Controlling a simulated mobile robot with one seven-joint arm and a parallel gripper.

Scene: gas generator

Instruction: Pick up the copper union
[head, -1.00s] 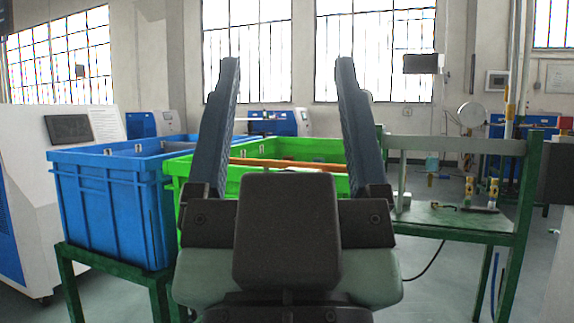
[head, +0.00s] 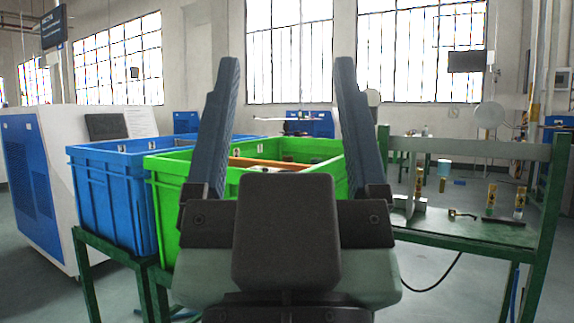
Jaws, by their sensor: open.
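My gripper (head: 287,65) is open in the head view, its two dark fingers upright and apart with nothing between them. I cannot make out for certain which thing is the copper union. On the green bench (head: 440,232) at the right stand two small brass-coloured pieces, one to the left (head: 491,195) and one to the right (head: 520,202). A small brownish fitting (head: 462,214) lies to their left. A long copper-brown bar (head: 258,162) shows at the green crate, partly behind my gripper. The crate's inside is mostly hidden.
The green crate (head: 168,210) stands behind my gripper, with the blue crate (head: 108,205) to its left, on a green stand (head: 97,245). A dark flat bar (head: 503,221) lies on the bench. A white and blue machine (head: 50,190) is far left. A cable hangs below the bench.

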